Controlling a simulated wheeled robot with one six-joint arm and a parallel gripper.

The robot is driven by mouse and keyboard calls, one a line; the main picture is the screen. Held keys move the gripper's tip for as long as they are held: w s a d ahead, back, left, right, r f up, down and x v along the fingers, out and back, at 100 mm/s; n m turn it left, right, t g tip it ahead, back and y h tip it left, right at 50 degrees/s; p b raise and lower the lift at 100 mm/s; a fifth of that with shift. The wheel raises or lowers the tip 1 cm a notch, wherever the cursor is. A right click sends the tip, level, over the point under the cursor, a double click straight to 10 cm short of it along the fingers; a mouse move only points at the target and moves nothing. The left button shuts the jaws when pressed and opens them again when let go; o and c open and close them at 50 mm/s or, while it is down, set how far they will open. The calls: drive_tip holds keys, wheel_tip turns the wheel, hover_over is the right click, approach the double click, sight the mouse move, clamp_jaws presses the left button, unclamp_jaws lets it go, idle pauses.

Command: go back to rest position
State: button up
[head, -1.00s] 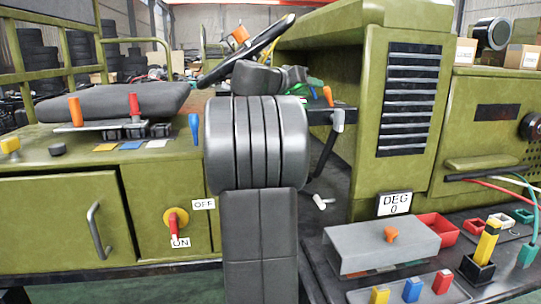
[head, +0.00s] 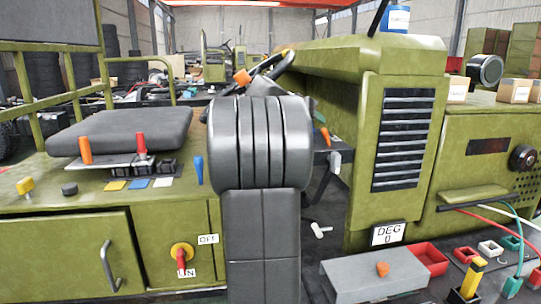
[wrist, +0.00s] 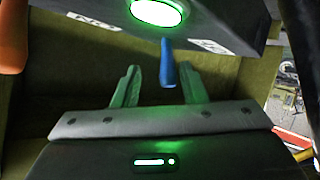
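My gripper (wrist: 158,88) shows in the wrist view with its two fingers spread apart and nothing held between them. A blue lever (wrist: 168,66) hangs in the picture just beyond the fingertips, between their lines; I cannot tell how far off it is. The blue lever (head: 199,170) stands just left of my arm on the green console (head: 60,225).
Left are a black seat (head: 120,132), an orange lever (head: 85,150), a red lever (head: 141,144) and a red-and-yellow switch (head: 181,257). Right are the vented green housing (head: 400,150), a grey box (head: 370,275) and red bins (head: 428,258). A steering wheel (head: 262,72) lies behind my arm.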

drive_tip(key=shift+d+r+m+g+y+p, duration=0.35)
drive_tip(key=shift+y+p, duration=0.15)
drive_tip(key=shift+p, duration=1.5)
drive_tip(key=shift+w+d+f+y+p, duration=0.1)
drive_tip(key=shift+f+y+p, duration=0.25)
drive_tip(key=shift+p, duration=0.4)
drive_tip(key=shift+r, duration=0.2)
